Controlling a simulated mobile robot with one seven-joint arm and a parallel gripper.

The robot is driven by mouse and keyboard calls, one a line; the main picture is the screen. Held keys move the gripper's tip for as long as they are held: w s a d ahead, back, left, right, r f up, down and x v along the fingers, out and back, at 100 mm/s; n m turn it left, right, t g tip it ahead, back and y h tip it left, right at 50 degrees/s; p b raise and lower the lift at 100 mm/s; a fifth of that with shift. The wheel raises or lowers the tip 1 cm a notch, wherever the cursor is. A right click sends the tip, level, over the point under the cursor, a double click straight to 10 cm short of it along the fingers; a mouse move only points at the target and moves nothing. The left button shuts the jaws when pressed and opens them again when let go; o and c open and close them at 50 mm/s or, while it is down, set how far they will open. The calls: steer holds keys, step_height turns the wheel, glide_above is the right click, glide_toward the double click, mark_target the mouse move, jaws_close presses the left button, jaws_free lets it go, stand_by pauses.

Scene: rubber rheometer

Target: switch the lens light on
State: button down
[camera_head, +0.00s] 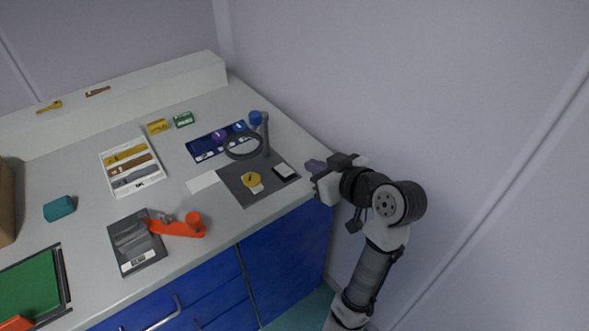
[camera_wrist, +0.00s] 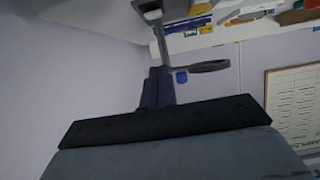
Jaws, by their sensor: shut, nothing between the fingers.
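The lens (camera_head: 243,145) is a dark ring on a grey post (camera_head: 266,136), with a blue knob (camera_head: 255,118) near the top. The post stands at the back edge of a dark grey mat (camera_head: 232,183). The wrist view also shows the lens ring (camera_wrist: 208,67), the post (camera_wrist: 161,42) and the blue knob (camera_wrist: 181,77), tilted in the picture. My gripper (camera_head: 314,167) is shut and empty, just right of the counter's right edge and apart from the lens. Its dark purple fingers (camera_wrist: 158,88) show below the post in the wrist view. I cannot make out a light switch for certain.
On the mat lie a yellow round piece (camera_head: 251,180) and a small black-and-white device (camera_head: 285,172). A blue mat (camera_head: 205,147) lies behind the lens. A red-orange handled tool (camera_head: 180,226) lies front left. The wall is close on my right.

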steer(key=p, duration=0.2)
glide_above(284, 170)
steer(key=s+d, duration=0.2)
steer(key=s, duration=0.1)
step_height(284, 170, down, 3)
steer(key=shift+w, duration=0.15)
step_height(284, 170, down, 2)
steer(key=shift+d+f+p, duration=0.1)
steer(key=shift+f+p, duration=0.15)
steer(key=shift+p, duration=0.05)
steer(key=shift+d+f, duration=0.1)
steer(key=shift+f, duration=0.85)
steer(key=shift+f, duration=0.1)
